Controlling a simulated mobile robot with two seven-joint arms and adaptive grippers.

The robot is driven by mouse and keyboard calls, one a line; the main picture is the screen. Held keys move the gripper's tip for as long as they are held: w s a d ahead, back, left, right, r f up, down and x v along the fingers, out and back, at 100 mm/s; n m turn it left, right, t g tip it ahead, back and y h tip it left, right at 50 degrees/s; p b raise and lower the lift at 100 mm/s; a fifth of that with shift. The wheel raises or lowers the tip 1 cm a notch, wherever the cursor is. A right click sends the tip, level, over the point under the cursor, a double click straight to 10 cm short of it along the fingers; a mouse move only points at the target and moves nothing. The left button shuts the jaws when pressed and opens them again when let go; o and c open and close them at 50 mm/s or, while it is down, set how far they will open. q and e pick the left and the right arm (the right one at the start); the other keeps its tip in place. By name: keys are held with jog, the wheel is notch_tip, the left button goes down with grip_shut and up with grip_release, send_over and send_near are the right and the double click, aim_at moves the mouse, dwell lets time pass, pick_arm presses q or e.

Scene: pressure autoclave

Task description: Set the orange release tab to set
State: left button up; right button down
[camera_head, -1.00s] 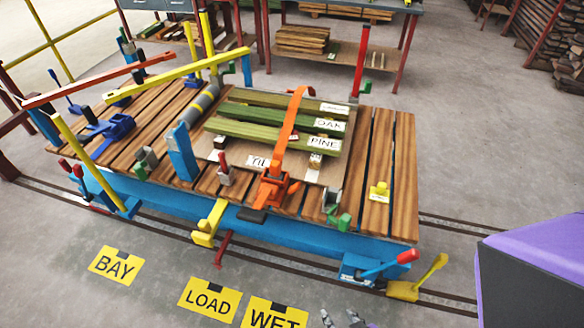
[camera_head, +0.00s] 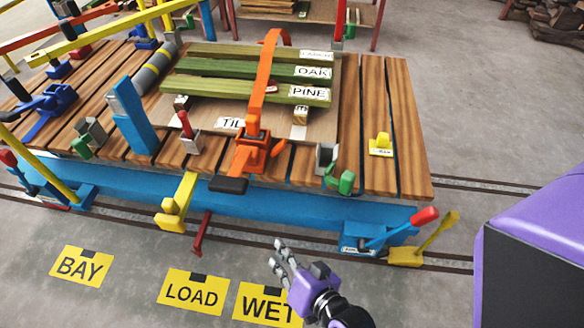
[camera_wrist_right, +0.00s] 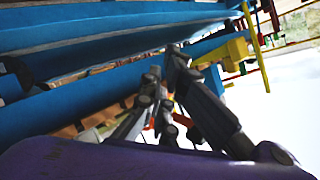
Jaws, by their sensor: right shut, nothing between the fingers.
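An orange ratchet buckle (camera_head: 255,152) sits at the cart's front edge, at the lower end of an orange strap (camera_head: 265,80). A lever with a black grip (camera_head: 228,185) sticks out from it toward me. I cannot make out the release tab separately from the other orange parts. My right gripper (camera_head: 278,256) is shut and empty, in front of the cart and below the buckle in the picture, clear of it. In the right wrist view, its dark fingers (camera_wrist_right: 165,78) point toward the cart's blue frame (camera_wrist_right: 90,85). My left gripper is out of view.
The strap crosses green boards (camera_head: 250,88) on the slatted deck (camera_head: 380,95). A yellow bracket (camera_head: 177,205) and a dark red lever (camera_head: 202,232) stick out from the blue front rail. A red-tipped lever (camera_head: 410,224) is at the right. The floor in front is open.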

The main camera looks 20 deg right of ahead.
jog(key=w+r+m+t+h+b, duration=0.2)
jog(key=w+r+m+t+b, duration=0.25)
jog(key=w+m+b, duration=0.4)
jog(key=m+h, duration=0.9)
jog(key=m, duration=0.7)
send_near(297, 168)
notch_tip(297, 168, up, 4)
jog(key=shift+m, duration=0.25)
jog(key=p+x, duration=0.1)
jog(key=x, duration=0.8)
jog(key=shift+f, duration=0.15)
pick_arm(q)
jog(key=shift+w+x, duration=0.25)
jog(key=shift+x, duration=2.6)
pick_arm(e)
jog(key=shift+w+d, duration=0.2)
jog(key=shift+w, duration=0.4)
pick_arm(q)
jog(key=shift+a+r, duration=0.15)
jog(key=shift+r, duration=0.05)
